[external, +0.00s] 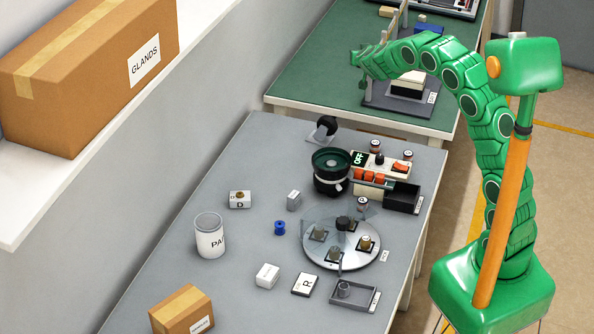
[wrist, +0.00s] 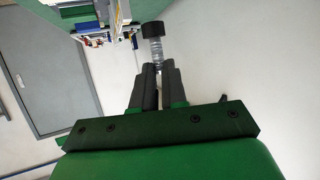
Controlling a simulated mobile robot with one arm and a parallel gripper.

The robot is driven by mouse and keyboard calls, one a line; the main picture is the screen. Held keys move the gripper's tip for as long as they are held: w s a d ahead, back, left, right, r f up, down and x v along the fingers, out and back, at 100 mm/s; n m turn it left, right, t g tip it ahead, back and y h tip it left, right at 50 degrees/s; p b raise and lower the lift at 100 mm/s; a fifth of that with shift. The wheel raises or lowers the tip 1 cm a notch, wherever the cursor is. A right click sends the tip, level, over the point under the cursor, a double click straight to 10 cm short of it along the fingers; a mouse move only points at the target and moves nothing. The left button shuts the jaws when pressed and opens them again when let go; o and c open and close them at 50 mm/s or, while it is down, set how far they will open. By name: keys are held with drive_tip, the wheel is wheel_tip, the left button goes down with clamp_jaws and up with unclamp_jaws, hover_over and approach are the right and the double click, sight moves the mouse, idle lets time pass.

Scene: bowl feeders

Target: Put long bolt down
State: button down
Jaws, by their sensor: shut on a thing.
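A long bolt (wrist: 155,48) with a black head and a pale threaded shank sticks out from between the fingers of my gripper (wrist: 157,72) in the wrist view. The fingers are shut around its lower end. In the external view my gripper (external: 362,64) is at the left end of the green arm, raised over the green-topped table (external: 310,62) at the back. The bolt cannot be made out clearly there.
A dark fixture (external: 400,104) stands on the green table near the arm's end. The nearer grey table (external: 250,165) carries a round disc (external: 345,258) with several parts, a dark bowl feeder (external: 331,178), a black bin (external: 403,197) and a white pot (external: 209,238).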

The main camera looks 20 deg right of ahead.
drive_tip(key=shift+w+a+r+m+g+h, duration=0.95)
drive_tip(key=shift+w+a+m+g+h, duration=0.2)
drive_tip(key=shift+a+m+h, duration=0.5)
drive_tip(key=s+a+f+m+g+h, duration=0.3)
drive_tip(key=s+a+f, duration=0.3)
drive_tip(key=a+f, duration=0.35)
drive_tip(key=s+a+f+m+g+h, duration=0.25)
drive_tip(key=s+a+f+m, duration=0.2)
drive_tip(key=a+f, duration=0.5)
drive_tip(key=shift+n+g, duration=0.3)
drive_tip(key=shift+g, duration=0.1)
drive_tip(key=shift+s+a+f, duration=0.1)
drive_tip(key=shift+a+f, duration=0.05)
drive_tip(key=shift+f, duration=0.9)
drive_tip(key=shift+s+a+f, duration=0.1)
drive_tip(key=shift+f, duration=0.9)
drive_tip(key=shift+s+a+f, duration=0.1)
drive_tip(key=shift+a+f, duration=0.05)
drive_tip(key=shift+f, duration=0.9)
drive_tip(key=shift+f+y, duration=0.3)
drive_tip(key=shift+f, duration=0.25)
drive_tip(key=c, duration=1.1)
unclamp_jaws()
